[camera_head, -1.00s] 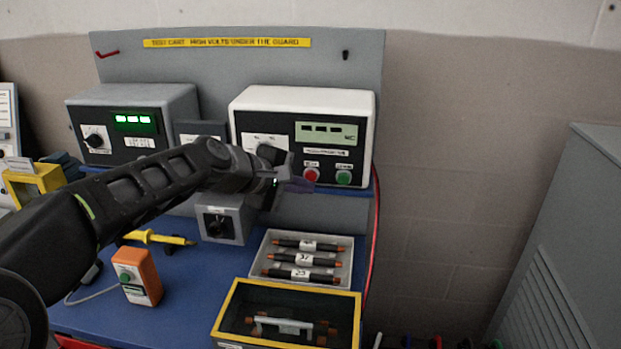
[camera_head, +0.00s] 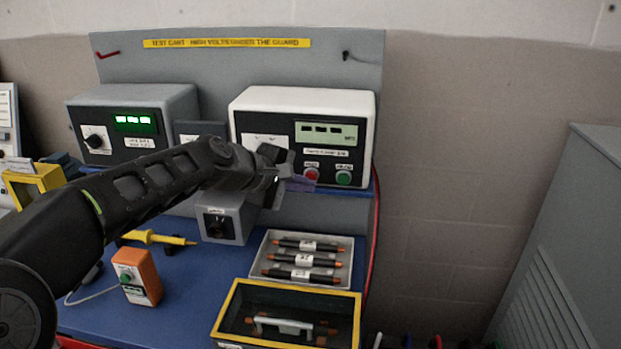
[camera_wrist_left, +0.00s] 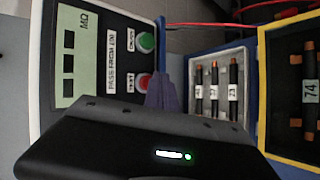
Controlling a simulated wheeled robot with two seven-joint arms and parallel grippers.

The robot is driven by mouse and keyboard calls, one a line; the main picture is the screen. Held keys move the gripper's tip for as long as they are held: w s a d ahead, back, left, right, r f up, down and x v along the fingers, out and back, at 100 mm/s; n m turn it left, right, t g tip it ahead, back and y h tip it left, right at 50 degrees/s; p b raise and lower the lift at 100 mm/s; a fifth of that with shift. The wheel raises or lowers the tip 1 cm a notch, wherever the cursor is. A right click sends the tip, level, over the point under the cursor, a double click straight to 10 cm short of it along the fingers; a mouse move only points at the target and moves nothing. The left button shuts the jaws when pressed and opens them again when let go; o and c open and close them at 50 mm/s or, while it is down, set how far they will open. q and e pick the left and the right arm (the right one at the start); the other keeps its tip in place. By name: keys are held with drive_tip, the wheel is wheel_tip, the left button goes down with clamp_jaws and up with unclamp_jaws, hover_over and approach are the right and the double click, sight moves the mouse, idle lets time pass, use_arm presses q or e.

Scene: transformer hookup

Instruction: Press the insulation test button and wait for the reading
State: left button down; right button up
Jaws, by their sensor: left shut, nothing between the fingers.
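The white insulation tester (camera_head: 238,98) stands on the cart. Its pale display (camera_head: 338,140) shows three dark blocks and no readable number. Below it are a red button (camera_head: 311,174) and a green button (camera_head: 343,177) with small, unclear labels. My left gripper (camera_head: 299,184) is shut and empty, its tips just left of and slightly below the red button. In the left wrist view the purple-grey fingertips (camera_wrist_left: 162,92) lie beside the red button (camera_wrist_left: 144,82) and overlap its edge. I cannot tell whether they touch it. My right gripper is out of view.
A grey unit with a lit green display (camera_head: 134,119) stands at left. Below are a tray of fuse-like rods (camera_head: 350,262), a yellow-rimmed box (camera_head: 217,325), an orange handheld box (camera_head: 138,275) and a yellow probe (camera_head: 160,238). A red cable hangs right of the tester.

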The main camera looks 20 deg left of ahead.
use_arm(q)
drive_tip(key=shift+w+a, duration=0.1)
drive_tip(key=shift+w, duration=0.3)
idle(0.8)
drive_tip(key=shift+s+d, duration=0.2)
drive_tip(key=shift+s, duration=0.65)
drive_tip(key=s, duration=0.2)
drive_tip(key=s+d, duration=0.1)
drive_tip(key=s, duration=0.2)
drive_tip(key=shift+s+d+b, duration=0.25)
drive_tip(key=shift+s+b, duration=0.1)
drive_tip(key=shift+s, duration=0.05)
idle(0.7)
